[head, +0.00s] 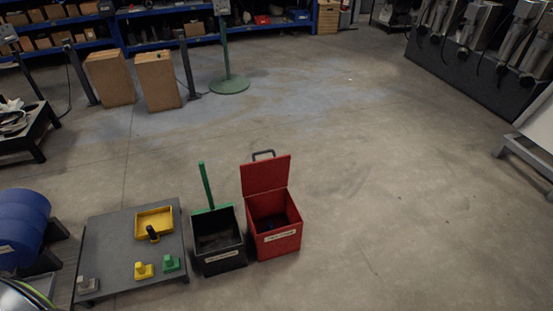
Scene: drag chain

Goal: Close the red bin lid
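The red bin (276,242) stands on the concrete floor, a little right of the middle of the lower half of the head view. Its red lid (266,175) is raised and stands upright at the back edge, with a grey handle (263,154) at its top. The bin's inside is open to view and dark at the bottom. A white label is on its front. Neither of my grippers shows in the head view, so their state and distance to the lid are hidden.
A black bin (219,257) with a green-handled tool (206,186) stands close at the red bin's left. Further left is a low grey platform (105,235) with a yellow tray (154,223) and small yellow and green objects. The floor right of the red bin is clear.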

